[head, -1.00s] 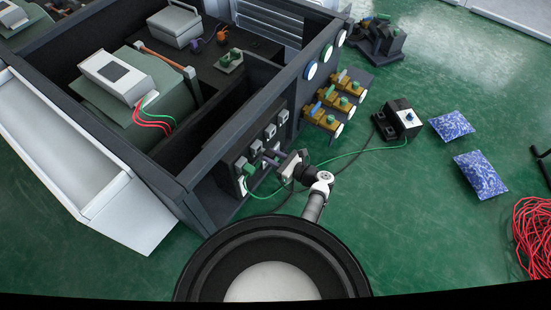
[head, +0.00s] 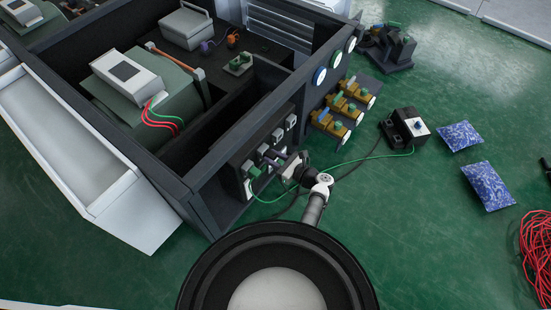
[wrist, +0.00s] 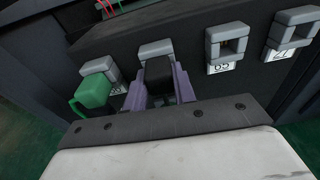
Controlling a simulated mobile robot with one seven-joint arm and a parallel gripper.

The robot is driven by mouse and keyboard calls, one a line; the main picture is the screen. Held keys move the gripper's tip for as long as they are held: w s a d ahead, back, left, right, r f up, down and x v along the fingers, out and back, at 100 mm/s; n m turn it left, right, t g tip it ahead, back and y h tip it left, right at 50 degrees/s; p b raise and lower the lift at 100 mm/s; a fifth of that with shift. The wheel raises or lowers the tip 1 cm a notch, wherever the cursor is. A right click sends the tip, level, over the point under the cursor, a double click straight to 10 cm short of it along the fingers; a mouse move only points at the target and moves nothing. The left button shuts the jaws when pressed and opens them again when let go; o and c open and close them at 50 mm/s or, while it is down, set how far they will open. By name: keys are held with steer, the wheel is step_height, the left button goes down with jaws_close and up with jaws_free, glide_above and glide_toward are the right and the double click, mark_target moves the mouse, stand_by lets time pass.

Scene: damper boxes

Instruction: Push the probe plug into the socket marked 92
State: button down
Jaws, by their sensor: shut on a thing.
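My gripper (wrist: 158,92) has purple fingers shut on a black plug (wrist: 158,74), which also shows its dark end in the head view between the fingers (head: 272,157). The plug points at a grey socket (wrist: 155,48), second from the left on the dark panel. Its front end is at or very near that socket; I cannot tell if it is inside. The label there is hidden behind the plug and fingers. A green plug (wrist: 92,90) sits at the leftmost socket (wrist: 98,67). Two empty-looking sockets (wrist: 227,38) (wrist: 292,30) stand to the right, with small numbered labels.
The dark open box (head: 195,190) carries the panel on its near side. Yellow valve-like fittings (head: 340,110) stick out beside it. A green cable (head: 345,170) runs to a black box (head: 404,128) on the green floor. Blue bags (head: 487,185) and red cable (head: 537,250) lie right.

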steer(key=c, duration=1.1)
jaws_free()
steer(key=shift+o, duration=0.2)
steer(key=p+v, duration=0.3)
steer(key=v, duration=1)
steer(key=shift+s+d, duration=0.2)
steer(key=shift+d, duration=0.1)
steer(key=shift+r, duration=0.1)
